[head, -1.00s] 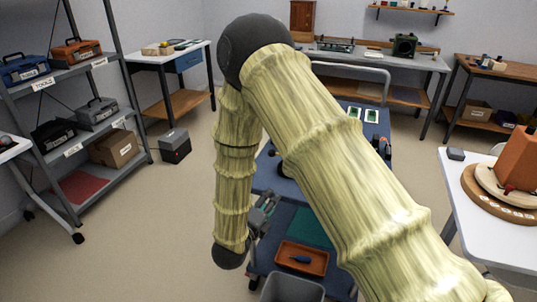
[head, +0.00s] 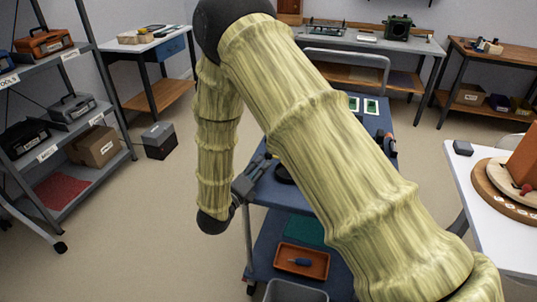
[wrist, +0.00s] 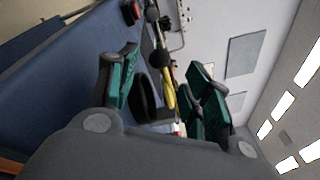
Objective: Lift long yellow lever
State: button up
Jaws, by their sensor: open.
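A yellow lever (wrist: 168,94) shows in the wrist view beyond and between my fingers, with a dark round part (wrist: 145,97) beside it. In the head view my arm hides the lever. My gripper (wrist: 165,82) has teal finger pads, spread wide apart with nothing held between them. In the head view my gripper (head: 252,178) is at the left edge of the blue cart (head: 262,220), near a dark round part (head: 284,172) on its top. I cannot tell the exact distance to the lever.
An orange tray (head: 302,262) lies on the cart's lower shelf. Green-and-white cards (head: 371,106) lie on its top. A grey shelf rack (head: 75,190) stands left and a white table (head: 490,235) right.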

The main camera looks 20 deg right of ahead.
aim_at(268, 156)
jog(key=x, duration=0.7)
jog(key=shift+w+d+f+p, duration=0.1)
jog(key=shift+p, duration=0.25)
jog(key=shift+c, duration=0.2)
grip_shut()
